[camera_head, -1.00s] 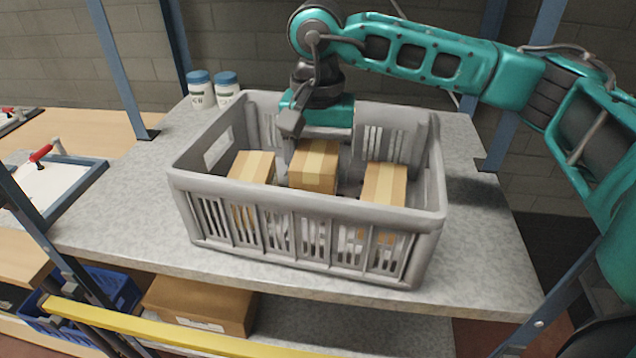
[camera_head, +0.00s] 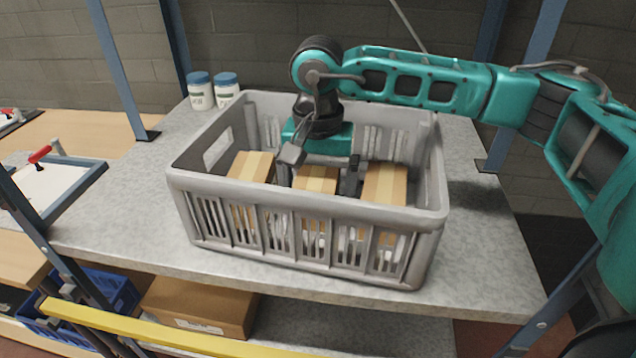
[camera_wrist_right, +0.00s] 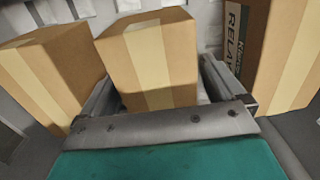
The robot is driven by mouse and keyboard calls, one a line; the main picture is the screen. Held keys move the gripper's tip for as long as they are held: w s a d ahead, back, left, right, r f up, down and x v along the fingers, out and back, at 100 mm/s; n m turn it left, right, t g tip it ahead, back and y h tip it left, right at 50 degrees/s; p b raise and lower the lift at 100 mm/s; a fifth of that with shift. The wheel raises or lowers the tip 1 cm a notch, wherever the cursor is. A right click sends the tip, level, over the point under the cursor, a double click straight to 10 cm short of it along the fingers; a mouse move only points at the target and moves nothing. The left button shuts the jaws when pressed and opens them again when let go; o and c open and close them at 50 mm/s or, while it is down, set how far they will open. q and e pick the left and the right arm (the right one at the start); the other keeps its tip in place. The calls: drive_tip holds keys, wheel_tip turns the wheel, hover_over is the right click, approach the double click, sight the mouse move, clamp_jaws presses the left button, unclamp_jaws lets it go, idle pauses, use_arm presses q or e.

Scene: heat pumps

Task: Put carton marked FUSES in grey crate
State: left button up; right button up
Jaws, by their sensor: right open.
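Three brown taped cartons stand in the grey crate (camera_head: 300,210): a left carton (camera_head: 252,165), a middle carton (camera_head: 316,178) and a right carton (camera_head: 385,184). My right gripper (camera_head: 320,172) reaches down into the crate, open, with its fingers on either side of the middle carton. In the right wrist view the middle carton (camera_wrist_right: 150,65) stands between the open fingers of my right gripper (camera_wrist_right: 160,95). One neighbouring carton (camera_wrist_right: 275,50) there carries a label reading RELAY. No FUSES marking shows on any visible face. My left gripper is not in view.
Two white jars with blue lids (camera_head: 212,91) stand behind the crate on the grey shelf (camera_head: 130,215). Shelf uprights rise at both sides. The shelf is clear left and right of the crate. A brown box (camera_head: 200,305) and a blue bin (camera_head: 110,290) sit below.

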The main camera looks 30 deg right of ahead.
sight(317, 172)
wheel_tip(317, 172, up, 12)
drive_tip(key=shift+r+p, duration=0.2)
drive_tip(key=shift+p, duration=0.35)
drive_tip(key=shift+a, duration=0.1)
idle(0.4)
